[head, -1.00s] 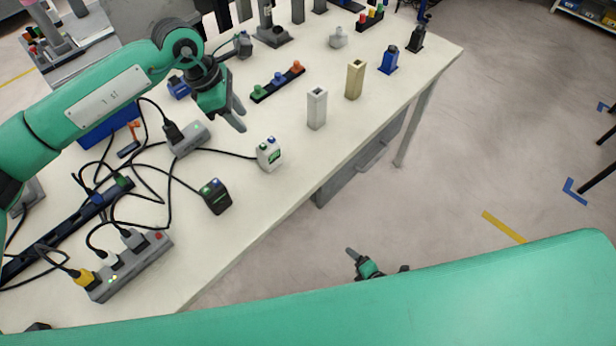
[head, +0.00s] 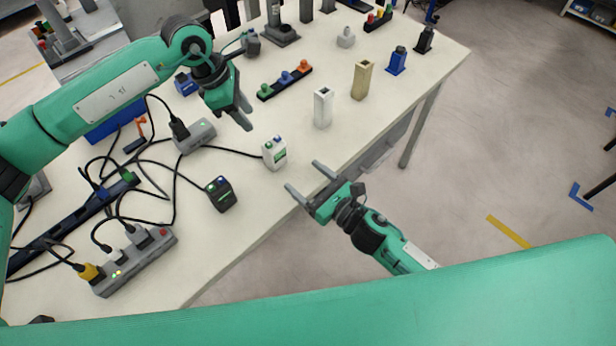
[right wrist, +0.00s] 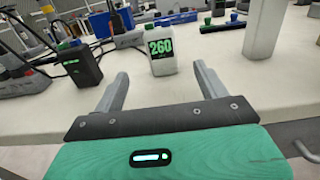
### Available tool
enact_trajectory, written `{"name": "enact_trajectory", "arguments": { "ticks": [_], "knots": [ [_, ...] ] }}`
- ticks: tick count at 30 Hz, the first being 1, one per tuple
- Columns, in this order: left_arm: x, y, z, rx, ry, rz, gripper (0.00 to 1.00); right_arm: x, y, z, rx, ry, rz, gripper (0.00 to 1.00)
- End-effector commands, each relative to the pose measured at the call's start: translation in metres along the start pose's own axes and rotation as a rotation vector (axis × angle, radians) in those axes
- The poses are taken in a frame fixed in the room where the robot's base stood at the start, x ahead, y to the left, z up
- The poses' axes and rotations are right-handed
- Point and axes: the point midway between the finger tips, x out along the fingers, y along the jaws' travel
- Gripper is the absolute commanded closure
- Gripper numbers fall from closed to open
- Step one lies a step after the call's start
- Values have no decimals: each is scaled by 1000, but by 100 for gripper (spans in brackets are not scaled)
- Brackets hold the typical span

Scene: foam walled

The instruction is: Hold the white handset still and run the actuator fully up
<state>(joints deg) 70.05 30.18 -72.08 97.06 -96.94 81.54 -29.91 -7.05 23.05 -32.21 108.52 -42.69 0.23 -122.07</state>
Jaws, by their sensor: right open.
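The white handset (head: 274,154) stands upright near the table's front edge, with a green and a blue button on top and a cable to a grey box (head: 195,135). In the right wrist view the white handset (right wrist: 162,52) shows a green "260" label, centred beyond my fingertips. My right gripper (head: 304,176) is open and empty at the table edge, pointing at the handset but apart from it. My left gripper (head: 248,117) hangs above the table behind the handset, its fingers apart with nothing between. Which part is the actuator is unclear; a dark rail (head: 60,235) lies at the left.
A black handset (head: 221,194) stands left of the white one. A power strip (head: 135,262) and loose cables fill the left of the table. A white block (head: 323,107) and a tan block (head: 362,80) stand to the right. Floor in front is clear.

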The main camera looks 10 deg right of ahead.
Motion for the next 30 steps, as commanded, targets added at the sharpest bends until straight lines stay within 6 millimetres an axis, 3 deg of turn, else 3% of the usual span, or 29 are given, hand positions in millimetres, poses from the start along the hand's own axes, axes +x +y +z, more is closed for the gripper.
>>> {"name": "enact_trajectory", "arguments": {
  "ticks": [8,24,30],
  "knots": [
    [0,0,0,0,0,0,64,27,-2,3,-2,-5,-5,25],
    [0,0,0,0,0,0,64,123,-3,2,0,-3,-6,25],
    [0,0,0,0,0,0,64,139,-3,2,0,-3,-5,25]
  ]
}}
